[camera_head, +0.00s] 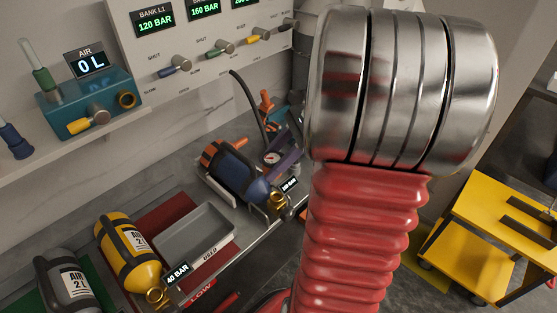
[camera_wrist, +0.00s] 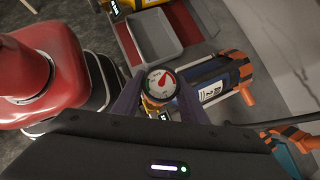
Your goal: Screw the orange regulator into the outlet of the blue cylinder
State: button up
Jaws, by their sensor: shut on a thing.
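The blue cylinder (camera_head: 238,172) lies in a cradle on the bench in the head view, with orange at its far end. Its brass outlet (camera_head: 279,203) faces the front edge and looks bare. My gripper (camera_head: 280,153), with purple fingers, is shut on the regulator, whose round gauge (camera_head: 271,159) shows behind and above the outlet, apart from it in the picture. In the wrist view the gauge (camera_wrist: 161,83) sits between the fingers, its orange body mostly hidden. The blue cylinder (camera_wrist: 214,83) lies just right of it there; the outlet is hidden.
A grey tray (camera_head: 197,236) marked USED stands left of the blue cylinder. Beyond it are a yellow cylinder (camera_head: 129,254) and a grey cylinder (camera_head: 68,281). An orange-and-teal tool (camera_head: 267,106) stands behind. A yellow cart (camera_head: 500,235) is at right. My red arm blocks much of the view.

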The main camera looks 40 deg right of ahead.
jog(key=shift+s+d+r, duration=0.15)
jog(key=shift+s, duration=0.25)
jog(key=shift+d, duration=0.1)
jog(key=shift+f, duration=2.9)
jog(key=shift+f, duration=1.15)
jog(key=m+t+h, duration=0.1)
jog(key=m+t, duration=0.1)
jog(key=m, duration=0.2)
jog(key=shift+h, duration=0.4)
jog(key=m+t+h, duration=0.1)
jog(key=m, duration=0.1)
jog(key=m+t+h, duration=0.1)
jog(key=m+h, duration=0.1)
jog(key=m, duration=0.1)
